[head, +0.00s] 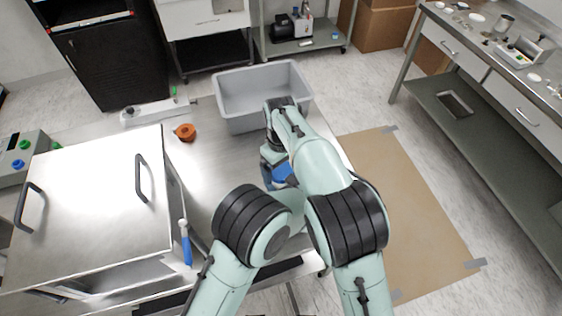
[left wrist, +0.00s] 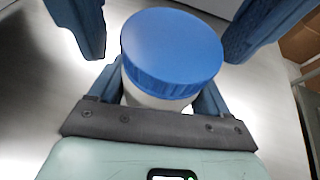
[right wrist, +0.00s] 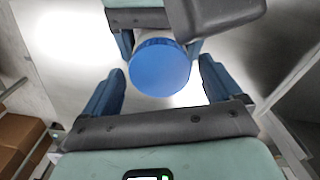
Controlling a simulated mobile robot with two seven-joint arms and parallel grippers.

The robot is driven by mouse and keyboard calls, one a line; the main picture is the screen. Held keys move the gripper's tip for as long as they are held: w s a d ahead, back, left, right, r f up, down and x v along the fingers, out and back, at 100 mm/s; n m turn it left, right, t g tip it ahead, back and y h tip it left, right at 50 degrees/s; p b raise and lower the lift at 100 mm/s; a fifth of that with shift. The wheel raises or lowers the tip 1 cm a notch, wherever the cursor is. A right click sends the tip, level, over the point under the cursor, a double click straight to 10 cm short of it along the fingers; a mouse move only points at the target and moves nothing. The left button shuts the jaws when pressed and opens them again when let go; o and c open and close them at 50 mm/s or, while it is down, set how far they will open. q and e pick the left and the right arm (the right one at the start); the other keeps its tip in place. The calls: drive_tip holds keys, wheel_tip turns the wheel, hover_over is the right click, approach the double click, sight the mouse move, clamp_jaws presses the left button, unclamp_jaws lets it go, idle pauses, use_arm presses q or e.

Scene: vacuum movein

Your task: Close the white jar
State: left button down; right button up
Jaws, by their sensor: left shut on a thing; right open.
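The white jar (left wrist: 150,98) stands in my left gripper (left wrist: 155,88), whose fingers are shut on its body. A round blue lid (left wrist: 172,45) sits on top of the jar, looking level; I cannot tell how tightly. My right gripper (right wrist: 160,85) is open, with its fingers spread on both sides of the lid and apart from it. In the head view the blue lid (head: 282,172) shows only in part, and my arms hide most of the jar. The right gripper (head: 273,165) is beside it there.
A grey bin (head: 240,122) stands on the metal table behind my arms. An orange-brown round object (head: 185,132) lies left of it. A large metal box with handles (head: 90,205) fills the table's left side.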

drive_tip(key=shift+c, duration=0.2)
drive_tip(key=c, duration=1)
drive_tip(key=shift+c, duration=0.2)
drive_tip(key=m, duration=0.9)
drive_tip(key=shift+m, duration=0.4)
